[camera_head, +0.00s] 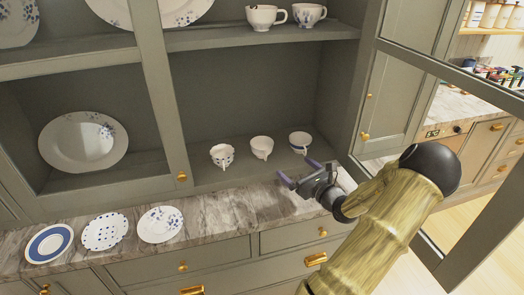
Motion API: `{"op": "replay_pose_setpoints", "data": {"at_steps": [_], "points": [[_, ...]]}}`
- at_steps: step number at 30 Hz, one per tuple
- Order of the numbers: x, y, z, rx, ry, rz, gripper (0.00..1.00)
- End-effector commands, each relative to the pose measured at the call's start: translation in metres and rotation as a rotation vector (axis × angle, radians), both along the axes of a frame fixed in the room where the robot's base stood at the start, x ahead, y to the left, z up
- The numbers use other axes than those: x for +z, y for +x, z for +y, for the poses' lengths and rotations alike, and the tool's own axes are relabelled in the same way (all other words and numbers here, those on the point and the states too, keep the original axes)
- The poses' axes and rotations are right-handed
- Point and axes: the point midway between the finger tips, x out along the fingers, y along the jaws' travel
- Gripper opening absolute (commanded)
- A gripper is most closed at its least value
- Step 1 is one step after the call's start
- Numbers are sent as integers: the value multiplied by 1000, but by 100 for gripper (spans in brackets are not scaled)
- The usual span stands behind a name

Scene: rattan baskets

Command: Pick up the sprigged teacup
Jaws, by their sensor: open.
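Three cups stand on the lower cabinet shelf: a spotted cup (222,155), a mostly white cup (261,147) and a blue-banded cup (300,142). On the upper shelf are a white cup (265,17) and a cup with blue sprig-like marks (309,15). The upper right cup shows sprigs most clearly; the white cups' patterns are too small to read, so I cannot tell for sure which is the sprigged teacup. My gripper (297,173) is open and empty, in front of and below the blue-banded cup, near the shelf edge, apart from the cups.
Three plates lie on the marble counter (270,205) at left: blue-ringed (49,243), dotted (104,231) and sprigged (160,224). A large plate (84,142) leans in the left compartment. An open glass door (455,75) stands at right. A cabinet post (164,95) divides the shelves.

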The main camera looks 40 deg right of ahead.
Motion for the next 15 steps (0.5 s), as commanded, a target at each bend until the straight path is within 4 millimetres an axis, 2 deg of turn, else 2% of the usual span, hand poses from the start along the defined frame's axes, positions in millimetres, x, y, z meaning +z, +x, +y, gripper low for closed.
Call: {"op": "replay_pose_setpoints", "data": {"at_steps": [5, 15], "points": [[2, 20, -2, 5, 0, 0, 100], [2, 79, -12, 4, 0, -1, 100]]}}
